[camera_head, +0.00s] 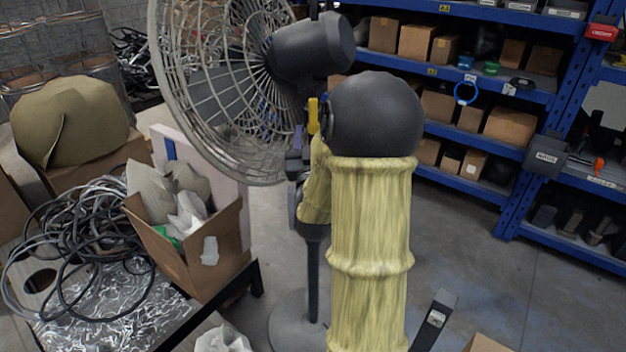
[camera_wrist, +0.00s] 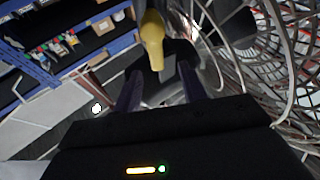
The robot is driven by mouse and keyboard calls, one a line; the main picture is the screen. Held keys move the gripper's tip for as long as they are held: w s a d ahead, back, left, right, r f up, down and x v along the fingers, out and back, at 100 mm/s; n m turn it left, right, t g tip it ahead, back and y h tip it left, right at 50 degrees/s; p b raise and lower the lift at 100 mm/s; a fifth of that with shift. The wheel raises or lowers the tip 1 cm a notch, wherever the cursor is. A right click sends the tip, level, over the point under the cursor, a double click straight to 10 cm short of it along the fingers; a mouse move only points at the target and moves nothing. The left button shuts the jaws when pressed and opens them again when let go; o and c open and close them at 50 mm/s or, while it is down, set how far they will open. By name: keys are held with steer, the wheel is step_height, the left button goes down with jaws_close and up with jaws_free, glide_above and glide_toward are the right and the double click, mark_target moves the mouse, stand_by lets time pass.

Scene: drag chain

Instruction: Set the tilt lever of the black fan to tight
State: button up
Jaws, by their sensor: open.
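The black fan (camera_head: 312,48) stands in the middle of the head view, with its grey wire cage facing left. Its yellow tilt lever (camera_head: 313,115) shows just below the motor housing, beside my arm. In the wrist view the yellow lever (camera_wrist: 152,40) hangs from the top edge, its rounded end near the gap between my fingertips. My gripper (camera_wrist: 160,72) is open, with one dark finger on each side of that gap. I cannot tell whether either finger touches the lever. In the head view my gripper (camera_head: 297,140) is small and partly hidden by my arm.
The fan cage wires (camera_wrist: 285,80) are close on the right in the wrist view. A cardboard box (camera_head: 190,255) and coiled cables (camera_head: 75,240) lie on a table at left. Blue shelving (camera_head: 510,150) stands behind at right. Floor between is open.

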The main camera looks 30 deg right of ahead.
steer(key=b+v, duration=1.2)
steer(key=b, duration=0.3)
steer(key=shift+b, duration=0.4)
